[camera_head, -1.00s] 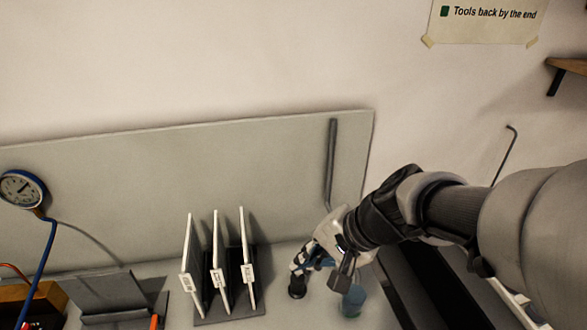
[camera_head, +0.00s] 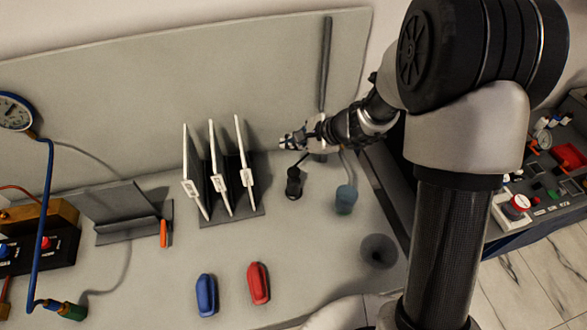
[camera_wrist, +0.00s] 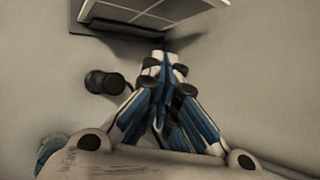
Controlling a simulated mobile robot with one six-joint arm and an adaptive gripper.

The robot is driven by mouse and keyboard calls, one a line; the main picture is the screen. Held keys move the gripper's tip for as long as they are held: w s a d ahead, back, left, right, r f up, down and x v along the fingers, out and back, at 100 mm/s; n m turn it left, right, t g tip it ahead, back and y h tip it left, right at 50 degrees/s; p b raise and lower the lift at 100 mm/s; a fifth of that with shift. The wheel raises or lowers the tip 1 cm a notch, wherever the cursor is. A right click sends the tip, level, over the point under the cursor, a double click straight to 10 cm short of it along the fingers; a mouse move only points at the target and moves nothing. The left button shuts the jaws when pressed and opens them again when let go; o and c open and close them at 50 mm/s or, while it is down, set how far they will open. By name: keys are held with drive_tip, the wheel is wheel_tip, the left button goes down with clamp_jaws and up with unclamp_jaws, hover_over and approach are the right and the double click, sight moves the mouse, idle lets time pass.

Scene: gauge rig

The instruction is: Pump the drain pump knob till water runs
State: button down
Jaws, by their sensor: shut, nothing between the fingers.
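The drain pump knob appears to be the small black knob (camera_head: 294,188) standing on the bench, right of the card rack. It also shows in the wrist view (camera_wrist: 105,83), left of my fingers. My gripper (camera_head: 287,142) is shut and empty, above the knob and apart from it; its blue-sided fingers (camera_wrist: 163,70) meet in the wrist view. A blue-tinted cup (camera_head: 346,199) stands right of the knob, partly visible in the wrist view (camera_wrist: 50,152). A thin grey spout (camera_head: 347,164) comes down over the cup. I cannot make out running water.
A rack (camera_head: 238,214) with white upright plates stands close left of the knob. A dark round funnel (camera_head: 378,251) is front right. A tall grey post (camera_head: 326,65) rises behind my gripper. A pressure gauge (camera_head: 14,112) is far left.

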drive_tip(key=b, duration=0.6)
hover_over(289, 171)
drive_tip(key=d, duration=0.1)
drive_tip(key=f, duration=0.5)
drive_tip(key=s+f, duration=0.1)
drive_tip(key=f, duration=0.1)
drive_tip(key=shift+f, duration=0.4)
drive_tip(key=shift+f+b, duration=0.4)
drive_tip(key=shift+f, duration=0.1)
drive_tip(key=shift+f+b, duration=0.2)
drive_tip(key=shift+b, duration=0.1)
drive_tip(key=shift+f+b, duration=0.25)
drive_tip(key=shift+b, duration=0.15)
drive_tip(key=shift+f+b, duration=1.3)
drive_tip(key=shift+b, duration=0.25)
idle(1.2)
idle(0.3)
drive_tip(key=shift+r+p, duration=1.05)
drive_tip(key=shift+r, duration=0.7)
